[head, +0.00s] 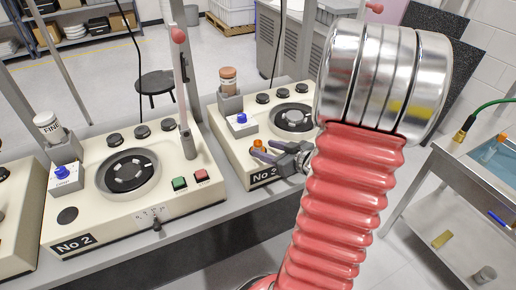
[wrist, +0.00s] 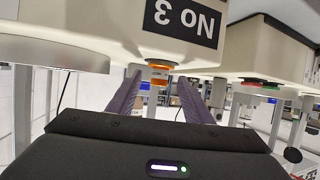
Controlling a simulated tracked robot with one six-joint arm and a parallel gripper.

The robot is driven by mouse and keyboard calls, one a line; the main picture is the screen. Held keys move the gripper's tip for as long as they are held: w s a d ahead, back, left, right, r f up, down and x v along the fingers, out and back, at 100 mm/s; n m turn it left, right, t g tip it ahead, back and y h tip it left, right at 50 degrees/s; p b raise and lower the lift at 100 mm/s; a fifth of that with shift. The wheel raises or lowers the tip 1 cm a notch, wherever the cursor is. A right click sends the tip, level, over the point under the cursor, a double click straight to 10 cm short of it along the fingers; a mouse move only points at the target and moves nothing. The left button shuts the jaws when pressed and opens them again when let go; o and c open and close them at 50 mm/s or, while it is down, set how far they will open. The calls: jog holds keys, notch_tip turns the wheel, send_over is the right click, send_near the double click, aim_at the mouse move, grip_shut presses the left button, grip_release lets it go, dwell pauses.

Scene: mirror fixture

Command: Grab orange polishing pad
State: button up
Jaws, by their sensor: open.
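The orange polishing pad (head: 258,143) is a small orange piece at the front left of the cream machine marked No 3. In the wrist view, which is upside down, the orange and white pad (wrist: 159,75) appears between the two finger ends, close to the machine. My gripper (head: 262,149) is open, its dark fingers pointing left at the pad. In the wrist view my gripper (wrist: 160,84) shows a gap on each side of the pad. I cannot tell how deep the pad sits between the fingers. Part of it is hidden by the fingers in the head view.
The No 3 machine (head: 222,127) carries a blue-knobbed piece (head: 242,119), a brown-capped jar (head: 228,79) and a dark wheel (head: 294,117). The No 2 machine (head: 90,213) stands to its left. A metal sink bench (head: 436,160) is at the right. Floor shows behind the machines.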

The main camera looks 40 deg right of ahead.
aim_at(261, 146)
jog(key=shift+w, duration=0.1)
jog(key=shift+x, duration=2.5)
jog(key=shift+r, duration=0.1)
jog(key=shift+c, duration=0.3)
jog(key=c, duration=0.9)
jog(key=shift+r, duration=0.1)
jog(key=shift+r, duration=0.2)
grip_shut()
jog(key=shift+r, duration=4.75)
